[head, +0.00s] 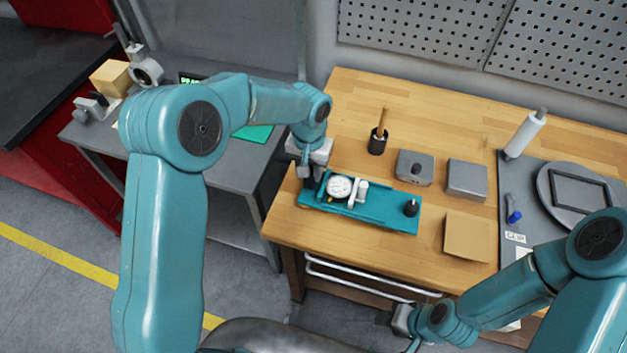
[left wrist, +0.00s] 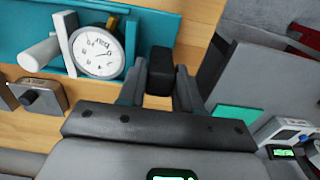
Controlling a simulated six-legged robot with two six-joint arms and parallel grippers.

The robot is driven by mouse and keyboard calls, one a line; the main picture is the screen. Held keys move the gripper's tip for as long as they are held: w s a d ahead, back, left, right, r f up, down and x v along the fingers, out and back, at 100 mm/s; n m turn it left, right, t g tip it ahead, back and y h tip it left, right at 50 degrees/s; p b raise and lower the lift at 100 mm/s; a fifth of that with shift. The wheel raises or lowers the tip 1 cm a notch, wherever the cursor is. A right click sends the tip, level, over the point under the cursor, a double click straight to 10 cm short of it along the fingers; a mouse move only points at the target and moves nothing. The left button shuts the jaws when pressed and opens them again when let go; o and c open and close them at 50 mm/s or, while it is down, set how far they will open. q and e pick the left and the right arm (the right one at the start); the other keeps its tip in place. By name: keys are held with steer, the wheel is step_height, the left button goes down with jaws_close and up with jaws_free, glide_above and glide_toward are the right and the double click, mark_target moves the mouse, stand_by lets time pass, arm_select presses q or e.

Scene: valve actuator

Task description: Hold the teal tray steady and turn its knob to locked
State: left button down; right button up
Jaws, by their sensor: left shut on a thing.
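The teal tray (head: 375,207) lies on the wooden bench, and part of it shows in the left wrist view (left wrist: 155,28). It carries a white dial gauge (head: 340,187), seen larger in the left wrist view (left wrist: 97,53), beside a pale bracket with a white cylinder. A black knob (head: 411,208) stands at its right end. My left gripper (head: 312,182) is at the tray's left end, shut on a black block-shaped handle (left wrist: 160,70) there. My right gripper (head: 402,320) is low at the bench's front, away from the tray; its fingers cannot be made out.
Behind the tray stand a black cup (head: 377,142) with a wooden-handled tool, a grey box with a black knob (head: 415,166) and a plain grey block (head: 466,179). A tan pad (head: 467,237) lies right of the tray. A dark mat (head: 512,185) holds a roll and a blue-handled tool.

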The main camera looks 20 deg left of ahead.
mark_target(309, 182)
arm_select(q)
step_height(309, 182, up, 3)
steer(key=shift+r, duration=0.2)
step_height(309, 182, down, 5)
steer(key=shift+f, duration=0.1)
steer(key=shift+s+f, duration=0.1)
steer(key=shift+f, duration=1.2)
steer(key=shift+r, duration=0.1)
steer(key=shift+f, duration=0.45)
